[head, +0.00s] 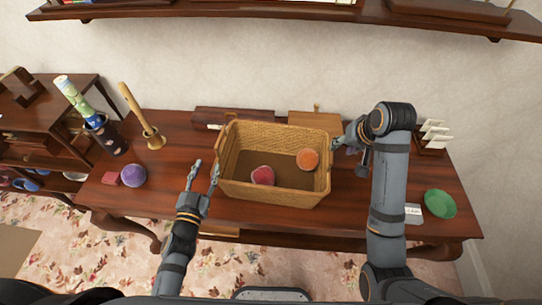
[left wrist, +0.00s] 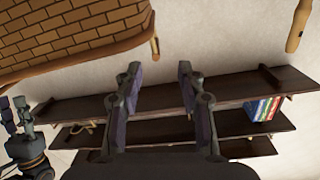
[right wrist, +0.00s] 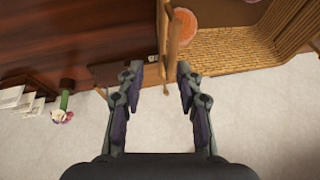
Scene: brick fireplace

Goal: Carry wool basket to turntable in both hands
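The wool basket (head: 272,190) is a tan woven box on the wooden table, holding a red wool ball (head: 262,175) and an orange one (head: 307,159). My left gripper (head: 203,173) is open and empty just left of the basket's left wall. In the left wrist view the basket (left wrist: 70,40) shows at upper left, ahead of the fingers. My right gripper (head: 347,143) is by the basket's right rim. In the right wrist view its fingers (right wrist: 160,70) are open, with part of the rim between or just beyond them; contact is unclear. I cannot identify a turntable.
A green round object (head: 440,203) and a card rack (head: 431,138) are at right. A wall shelf (head: 290,12) runs above.

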